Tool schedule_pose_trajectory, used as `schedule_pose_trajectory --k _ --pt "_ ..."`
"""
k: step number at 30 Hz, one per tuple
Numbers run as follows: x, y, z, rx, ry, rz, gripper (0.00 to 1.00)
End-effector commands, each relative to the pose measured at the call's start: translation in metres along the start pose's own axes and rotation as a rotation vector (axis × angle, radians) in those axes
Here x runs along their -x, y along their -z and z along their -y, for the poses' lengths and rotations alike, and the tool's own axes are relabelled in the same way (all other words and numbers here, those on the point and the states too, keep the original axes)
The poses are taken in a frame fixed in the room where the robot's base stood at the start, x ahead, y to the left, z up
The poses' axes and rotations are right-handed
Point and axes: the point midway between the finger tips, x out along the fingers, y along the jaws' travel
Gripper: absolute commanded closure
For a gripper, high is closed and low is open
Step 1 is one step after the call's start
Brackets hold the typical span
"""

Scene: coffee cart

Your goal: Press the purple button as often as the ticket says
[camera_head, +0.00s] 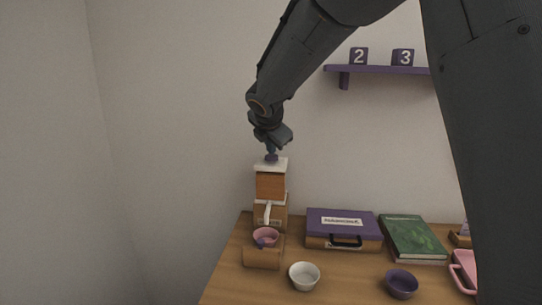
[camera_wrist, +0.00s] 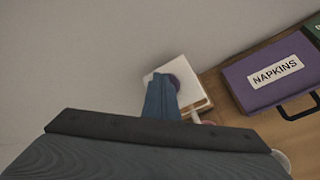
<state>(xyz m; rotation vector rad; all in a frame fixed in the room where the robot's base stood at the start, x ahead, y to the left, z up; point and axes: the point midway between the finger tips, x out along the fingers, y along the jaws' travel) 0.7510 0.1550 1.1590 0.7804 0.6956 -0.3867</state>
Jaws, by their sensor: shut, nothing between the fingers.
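The purple button (camera_head: 271,158) sits on the white top of the wooden coffee machine (camera_head: 270,186) at the back left corner of the table. In the wrist view the button (camera_wrist: 174,80) shows partly behind my fingers, on the white top. My gripper (camera_head: 271,149) is shut and empty, pointing down right over the button; I cannot tell whether the fingertips touch it. The gripper also shows in the wrist view (camera_wrist: 160,82). I cannot make out a ticket in either view; my arm hides the right part of the scene.
A pink cup (camera_head: 265,236) stands under the machine's spout. A white bowl (camera_head: 304,276), a purple bowl (camera_head: 402,283), a purple napkin case (camera_head: 343,224) and a green book (camera_head: 413,238) are on the table. Number blocks 2 (camera_head: 359,56) and 3 (camera_head: 403,57) stand on a wall shelf.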

Motion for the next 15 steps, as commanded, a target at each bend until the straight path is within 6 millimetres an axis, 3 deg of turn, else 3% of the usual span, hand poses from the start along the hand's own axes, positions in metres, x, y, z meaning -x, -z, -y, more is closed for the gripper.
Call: schedule_pose_trajectory --k 15 --pt "-0.0048 0.004 0.0039 0.0 0.002 -0.001 1.0"
